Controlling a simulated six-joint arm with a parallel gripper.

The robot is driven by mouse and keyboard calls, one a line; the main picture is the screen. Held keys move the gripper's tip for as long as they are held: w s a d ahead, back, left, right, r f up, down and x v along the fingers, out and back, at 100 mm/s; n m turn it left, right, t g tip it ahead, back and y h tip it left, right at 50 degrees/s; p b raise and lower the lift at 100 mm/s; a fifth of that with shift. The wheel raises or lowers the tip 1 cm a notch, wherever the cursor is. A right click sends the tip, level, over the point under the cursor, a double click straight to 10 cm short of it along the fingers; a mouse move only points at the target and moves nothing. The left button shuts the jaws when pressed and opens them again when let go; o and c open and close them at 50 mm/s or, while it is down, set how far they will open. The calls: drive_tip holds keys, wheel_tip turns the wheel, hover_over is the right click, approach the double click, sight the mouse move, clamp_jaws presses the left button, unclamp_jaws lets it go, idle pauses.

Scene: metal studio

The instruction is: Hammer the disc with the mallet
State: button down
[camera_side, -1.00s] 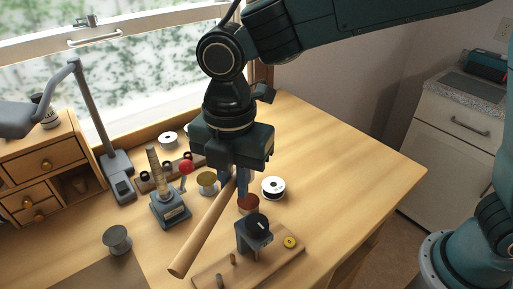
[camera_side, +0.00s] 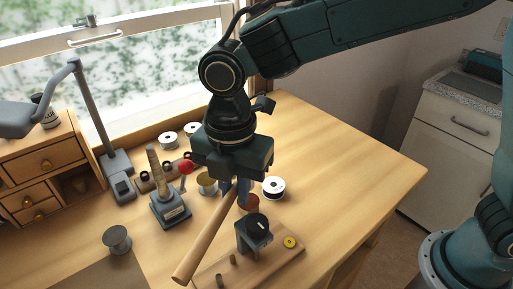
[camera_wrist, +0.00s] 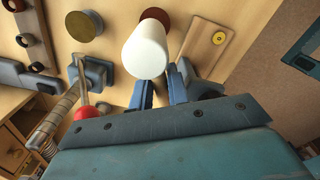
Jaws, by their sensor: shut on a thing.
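My gripper (camera_side: 236,190) is shut on the mallet (camera_side: 207,240). Its wooden handle slants down toward the front left of the side view, above the table. In the wrist view a white cylinder, apparently the mallet head (camera_wrist: 147,48), stands out beyond the gripper fingers (camera_wrist: 160,95). A small yellow disc (camera_side: 290,242) with a dark centre lies flat on a wooden board. It also shows in the wrist view (camera_wrist: 219,39), to the right of the white cylinder and apart from it.
A grey stand (camera_side: 170,207) and red ball (camera_side: 186,167) are left. The table's right side is clear.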

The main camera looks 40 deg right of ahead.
drive_tip(key=shift+r, duration=0.1)
drive_tip(key=shift+s+d+r, duration=0.1)
drive_tip(key=shift+s+r, duration=0.05)
drive_tip(key=shift+r, duration=0.4)
drive_tip(key=shift+s+r, duration=0.1)
drive_tip(key=shift+r, duration=0.45)
drive_tip(key=shift+f, duration=0.1)
wheel_tip(320, 180, down, 6)
drive_tip(key=shift+f, duration=0.2)
drive_tip(key=shift+r, duration=2.1)
drive_tip(key=shift+r, duration=0.1)
drive_tip(key=shift+w+r, duration=0.15)
drive_tip(key=shift+r, duration=0.4)
drive_tip(key=shift+w+r, duration=0.15)
drive_tip(key=shift+r, duration=0.35)
